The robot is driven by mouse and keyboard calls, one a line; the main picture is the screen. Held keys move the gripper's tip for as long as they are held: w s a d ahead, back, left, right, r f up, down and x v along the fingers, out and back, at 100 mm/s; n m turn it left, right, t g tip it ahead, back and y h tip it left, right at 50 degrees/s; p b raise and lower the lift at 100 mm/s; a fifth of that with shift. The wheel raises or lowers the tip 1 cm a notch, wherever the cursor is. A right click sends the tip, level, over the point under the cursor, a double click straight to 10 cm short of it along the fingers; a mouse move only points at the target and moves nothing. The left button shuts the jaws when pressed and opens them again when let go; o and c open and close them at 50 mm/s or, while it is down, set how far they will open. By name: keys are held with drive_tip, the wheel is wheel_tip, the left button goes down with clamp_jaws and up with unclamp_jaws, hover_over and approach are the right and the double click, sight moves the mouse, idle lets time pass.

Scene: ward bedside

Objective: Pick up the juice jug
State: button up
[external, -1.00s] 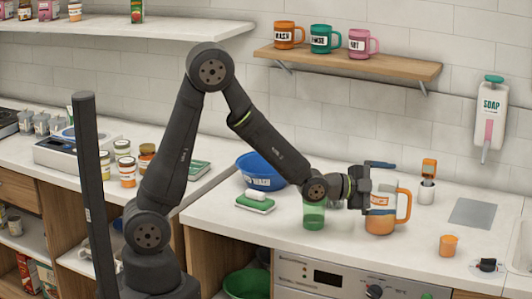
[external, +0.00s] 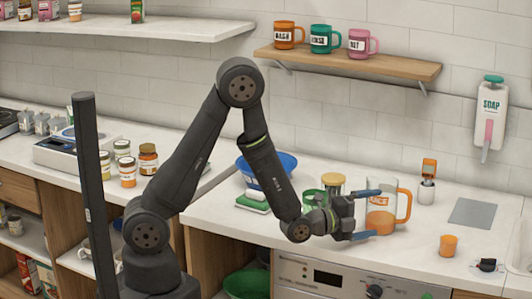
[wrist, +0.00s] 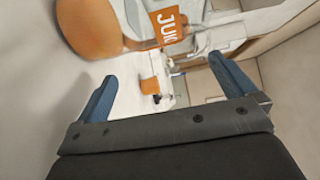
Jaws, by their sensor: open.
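The juice jug (external: 381,222) stands upright on the counter, clear with orange juice in its lower part, an orange JUICE label and an orange handle on its right. My gripper (external: 377,213) is open, its two blue fingers spread and pointing at the jug's left side. In the external view the fingers overlap the jug's left edge. In the wrist view the jug (wrist: 92,25) is at the upper left, ahead of the fingertips and off to one side of my gripper (wrist: 161,68). I cannot tell whether a finger touches it.
A green cup (external: 313,199) and a yellow-lidded jar (external: 332,183) stand close behind my wrist. A blue bowl (external: 283,163) and a green-and-white sponge (external: 250,203) are further left. A small orange cup (external: 447,245) stands right of the jug; bare counter lies between.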

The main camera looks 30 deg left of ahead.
sight(389, 207)
drive_tip(key=x, duration=0.9)
drive_tip(key=shift+f, duration=0.15)
drive_tip(key=shift+c, duration=0.2)
drive_tip(key=c, duration=1)
drive_tip(key=shift+o, duration=0.2)
drive_tip(key=shift+r, duration=0.25)
